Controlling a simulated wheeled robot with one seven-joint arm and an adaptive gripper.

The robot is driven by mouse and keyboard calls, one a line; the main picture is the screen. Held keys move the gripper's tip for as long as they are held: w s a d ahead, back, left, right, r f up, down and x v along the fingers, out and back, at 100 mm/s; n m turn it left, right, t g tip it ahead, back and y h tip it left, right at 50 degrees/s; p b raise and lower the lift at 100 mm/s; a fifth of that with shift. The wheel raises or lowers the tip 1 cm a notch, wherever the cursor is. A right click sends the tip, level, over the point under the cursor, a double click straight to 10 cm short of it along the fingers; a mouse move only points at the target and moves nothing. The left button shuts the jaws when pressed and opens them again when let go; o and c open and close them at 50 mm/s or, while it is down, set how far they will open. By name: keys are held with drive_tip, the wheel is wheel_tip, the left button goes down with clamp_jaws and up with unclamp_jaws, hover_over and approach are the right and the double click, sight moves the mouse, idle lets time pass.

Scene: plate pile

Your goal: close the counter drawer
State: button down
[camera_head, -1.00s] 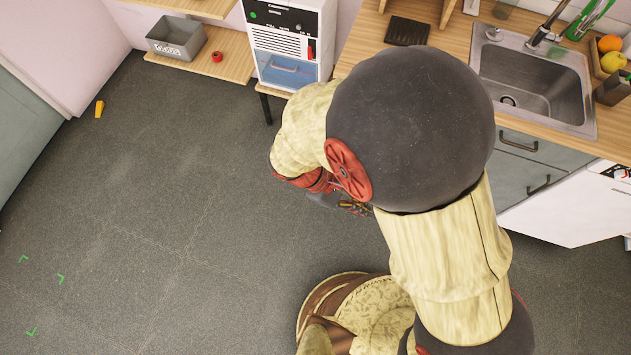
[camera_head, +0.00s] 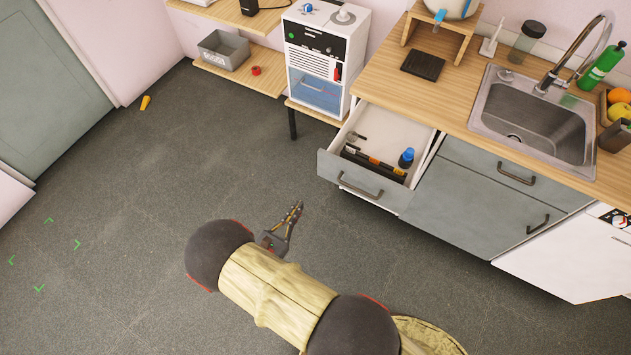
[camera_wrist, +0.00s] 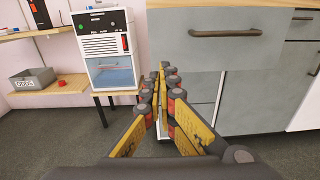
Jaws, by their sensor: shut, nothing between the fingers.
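The counter drawer (camera_head: 361,188) is pulled open from the left end of the grey counter in the head view. It holds a blue bottle (camera_head: 406,158) and a dark divider with small items. In the wrist view, its grey front (camera_wrist: 234,52) with a dark bar handle (camera_wrist: 225,33) faces the camera, right of and above the fingers. My gripper (camera_head: 297,206) is shut and empty, in front of the drawer and to its lower left in the head view. Its yellow fingers (camera_wrist: 164,72) show together in the wrist view, pointing toward the drawer's lower left side.
A white appliance (camera_head: 322,58) stands on a low wooden shelf left of the drawer. A sink (camera_head: 532,118) is set in the wooden counter top to the right. A grey bin (camera_head: 223,50) sits on the shelf at left. The floor around my arm is clear.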

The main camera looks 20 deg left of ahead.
drive_tip(key=b, duration=0.2)
approach(322, 167)
drive_tip(key=w, duration=0.6)
drive_tip(key=shift+w+d+f, duration=0.1)
drive_tip(key=shift+w+d, duration=0.2)
drive_tip(key=shift+w, duration=0.1)
